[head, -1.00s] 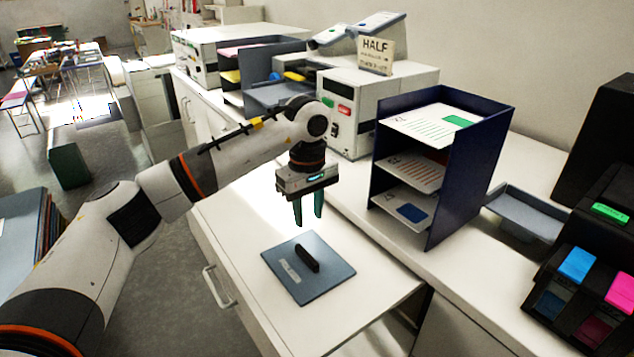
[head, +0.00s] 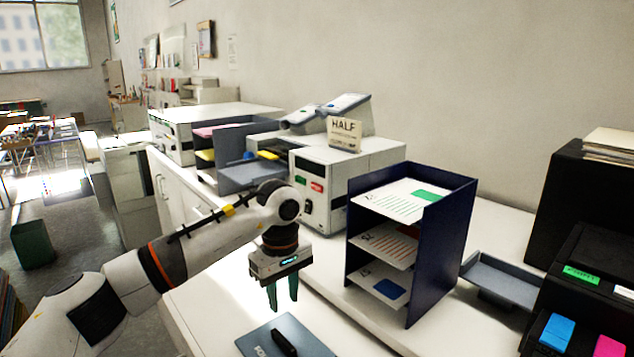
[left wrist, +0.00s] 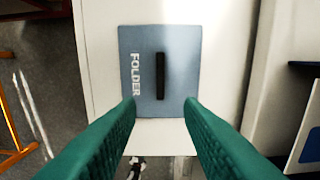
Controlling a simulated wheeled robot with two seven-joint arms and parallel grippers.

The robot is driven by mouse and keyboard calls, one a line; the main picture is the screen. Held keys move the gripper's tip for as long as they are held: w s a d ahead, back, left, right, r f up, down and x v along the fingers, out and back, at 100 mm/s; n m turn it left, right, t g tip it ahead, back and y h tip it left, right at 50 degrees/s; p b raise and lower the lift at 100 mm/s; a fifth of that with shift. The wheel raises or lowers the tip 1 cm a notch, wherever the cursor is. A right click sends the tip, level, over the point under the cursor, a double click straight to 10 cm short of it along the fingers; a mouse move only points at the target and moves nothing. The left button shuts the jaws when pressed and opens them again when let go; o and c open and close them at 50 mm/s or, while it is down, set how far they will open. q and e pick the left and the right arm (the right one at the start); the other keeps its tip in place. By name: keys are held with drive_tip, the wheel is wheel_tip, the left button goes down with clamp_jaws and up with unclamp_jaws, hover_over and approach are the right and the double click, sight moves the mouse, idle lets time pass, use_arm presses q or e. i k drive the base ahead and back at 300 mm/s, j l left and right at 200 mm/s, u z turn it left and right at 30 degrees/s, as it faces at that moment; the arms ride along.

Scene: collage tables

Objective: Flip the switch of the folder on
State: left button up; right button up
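A blue-grey square plate (head: 262,336) lies on the white counter at the bottom of the head view, its near part cut off. It also shows whole in the left wrist view (left wrist: 185,60), with white FOLDER lettering (left wrist: 136,75) beside a raised black bar (left wrist: 160,76). The bar is the only switch-like part on the plate. My left gripper (head: 283,308) points down above the plate, with a gap between its green fingers. In the left wrist view its fingertips (left wrist: 160,102) are spread to either side of the bar, with nothing between them. My right gripper is out of view.
A dark blue paper rack (head: 430,260) stands to the right of my left gripper. Behind is a white machine (head: 345,170) with green and red labels and a HALF sign (head: 344,134). A grey tray (head: 500,280) and a black unit with coloured blocks are at right.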

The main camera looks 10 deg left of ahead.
sight(308, 205)
drive_tip(key=i+z, duration=0.35)
drive_tip(key=i+j+z, duration=0.15)
drive_tip(key=i+z, duration=0.25)
